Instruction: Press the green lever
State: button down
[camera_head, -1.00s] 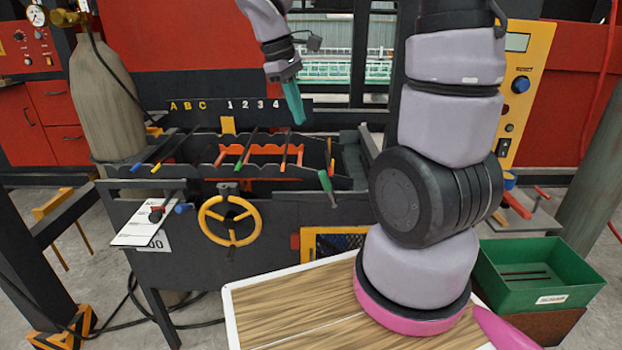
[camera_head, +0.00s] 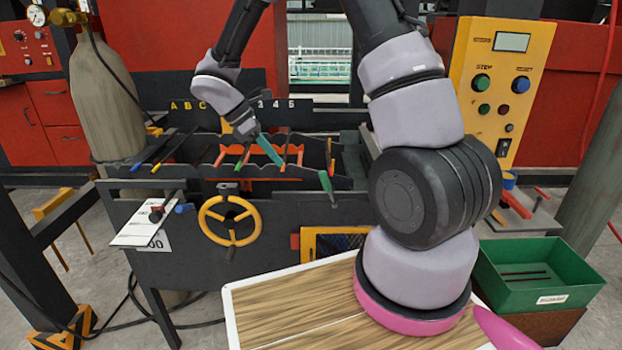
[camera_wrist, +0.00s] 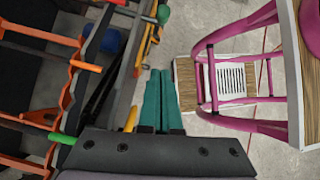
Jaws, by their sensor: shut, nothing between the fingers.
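The green lever (camera_head: 326,184) stands at the front edge of the dark bench, right of the yellow wheel. Its green handle leans a little to the left at the top. In the wrist view, a green tip (camera_wrist: 163,14), apparently the lever, shows beyond my fingertips. My gripper (camera_head: 279,162) has teal fingers, closed together and empty. It is over the bench, up and to the left of the lever, apart from it. The closed fingers also show in the wrist view (camera_wrist: 160,74).
Bars with coloured ends lie across the bench's orange notched racks (camera_head: 262,152). The yellow wheel (camera_head: 230,220) is on the bench front. A yellow control panel (camera_head: 502,85) and a green bin (camera_head: 540,272) are at right. A gas cylinder (camera_head: 104,100) stands at left.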

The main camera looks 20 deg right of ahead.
jog(key=s+d+f, duration=0.2)
jog(key=d+f, duration=0.5)
jog(key=d, duration=0.2)
dwell(0.4)
jog(key=shift+d+r, duration=0.1)
jog(key=shift+d, duration=0.05)
